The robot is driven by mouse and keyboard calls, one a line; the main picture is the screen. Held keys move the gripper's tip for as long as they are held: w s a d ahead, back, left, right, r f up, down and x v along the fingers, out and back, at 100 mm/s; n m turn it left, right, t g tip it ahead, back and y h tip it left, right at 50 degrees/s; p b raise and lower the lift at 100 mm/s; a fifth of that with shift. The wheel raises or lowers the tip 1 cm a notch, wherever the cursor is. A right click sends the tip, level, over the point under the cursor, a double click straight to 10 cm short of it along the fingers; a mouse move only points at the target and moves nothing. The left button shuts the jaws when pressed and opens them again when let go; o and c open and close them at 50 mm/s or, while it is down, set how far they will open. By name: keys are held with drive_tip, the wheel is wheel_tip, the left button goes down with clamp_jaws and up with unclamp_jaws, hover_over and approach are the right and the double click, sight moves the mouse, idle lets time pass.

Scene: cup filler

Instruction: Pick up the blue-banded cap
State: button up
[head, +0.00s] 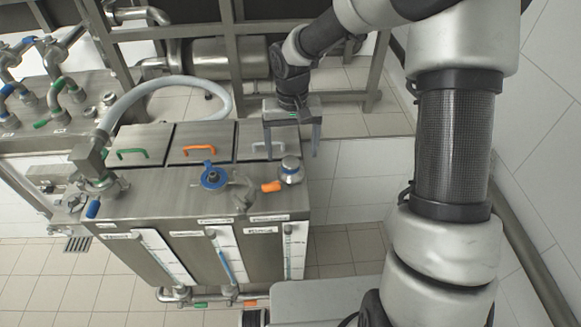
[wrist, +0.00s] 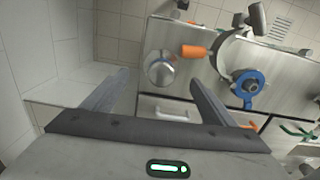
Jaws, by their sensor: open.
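A blue-ringed round fitting (head: 213,179) with a steel centre sits on top of the steel tank (head: 150,195); it also shows in the wrist view (wrist: 248,84). A round steel cap (head: 291,169) stands to its right, near the tank's right edge; it also shows in the wrist view (wrist: 160,70). A blue band on this steel cap is too small to tell. My gripper (head: 291,148) is open and empty, above and behind the steel cap. In the wrist view the steel cap appears between and beyond my fingertips (wrist: 160,78), apart from them.
An orange-handled valve (head: 271,187) lies between the blue-ringed fitting and the steel cap. Lids with green (head: 131,153), orange (head: 199,148) and grey handles line the tank's back. A hose (head: 165,83) arches at the left. Open floor lies right of the tank.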

sight(290, 160)
drive_tip(key=shift+a+f, duration=0.2)
drive_tip(key=shift+f, duration=3.1)
drive_tip(key=c, duration=1.4)
